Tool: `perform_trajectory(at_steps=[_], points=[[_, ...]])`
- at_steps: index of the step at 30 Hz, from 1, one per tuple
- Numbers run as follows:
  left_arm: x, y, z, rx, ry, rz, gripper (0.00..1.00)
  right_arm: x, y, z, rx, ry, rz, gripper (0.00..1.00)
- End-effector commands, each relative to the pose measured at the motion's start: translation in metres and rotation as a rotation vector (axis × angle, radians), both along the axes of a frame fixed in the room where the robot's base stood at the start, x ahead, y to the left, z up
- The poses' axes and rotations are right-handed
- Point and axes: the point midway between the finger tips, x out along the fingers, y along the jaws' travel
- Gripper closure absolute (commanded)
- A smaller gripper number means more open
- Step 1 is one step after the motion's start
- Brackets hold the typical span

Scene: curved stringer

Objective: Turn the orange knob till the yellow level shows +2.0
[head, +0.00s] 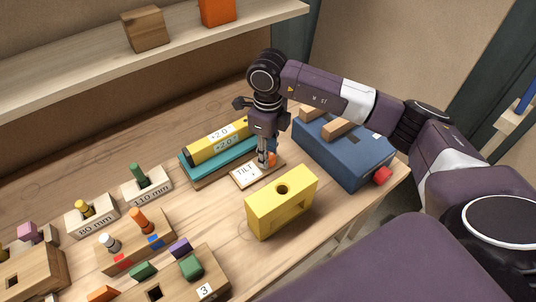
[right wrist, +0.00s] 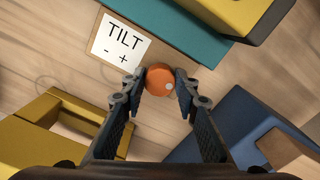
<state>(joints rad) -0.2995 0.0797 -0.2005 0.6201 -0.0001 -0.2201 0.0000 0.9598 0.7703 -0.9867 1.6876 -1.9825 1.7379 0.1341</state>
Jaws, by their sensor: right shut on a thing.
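The orange knob (head: 272,160) stands beside a white TILT card (head: 247,172) marked minus and plus; the knob also shows in the right wrist view (right wrist: 159,82), with a pale dot at its right. My right gripper (head: 266,158) points down at the knob, its fingers shut on the knob from both sides. The yellow level (head: 202,151) lies on a teal board (head: 201,173) just behind the card. Its two small white readouts seem to read +2.0. Part of the level's right end is hidden by my right gripper. My left gripper is not in view.
A blue box (head: 345,155) with wooden bars and a red knob stands right of my gripper. A yellow block with a hole (head: 282,205) stands in front. Peg blocks (head: 147,186) and a numbered wooden block (head: 210,275) fill the left. A shelf (head: 60,75) hangs behind.

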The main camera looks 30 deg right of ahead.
Motion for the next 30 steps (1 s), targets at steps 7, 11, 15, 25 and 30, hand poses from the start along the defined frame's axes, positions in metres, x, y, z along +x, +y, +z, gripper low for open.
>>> perform_trajectory(at_steps=[7, 11, 15, 25, 30], points=[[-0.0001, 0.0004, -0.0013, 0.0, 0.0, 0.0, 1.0, 0.0015, -0.0006, 0.0019, 0.0, -0.005, -0.029, 0.96], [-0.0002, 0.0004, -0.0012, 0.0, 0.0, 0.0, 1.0, 0.0017, -0.0006, 0.0021, 0.0, -0.005, -0.03, 0.96], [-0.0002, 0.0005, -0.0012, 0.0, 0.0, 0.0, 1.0, 0.0018, -0.0007, 0.0022, 0.0, -0.006, -0.03, 0.96], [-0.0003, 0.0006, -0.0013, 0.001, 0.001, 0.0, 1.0, 0.001, -0.0004, 0.0012, 0.0, -0.004, -0.028, 0.64], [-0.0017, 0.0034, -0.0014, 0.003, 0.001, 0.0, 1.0, 0.0016, -0.0001, 0.0073, 0.001, -0.004, -0.028, 0.64]])
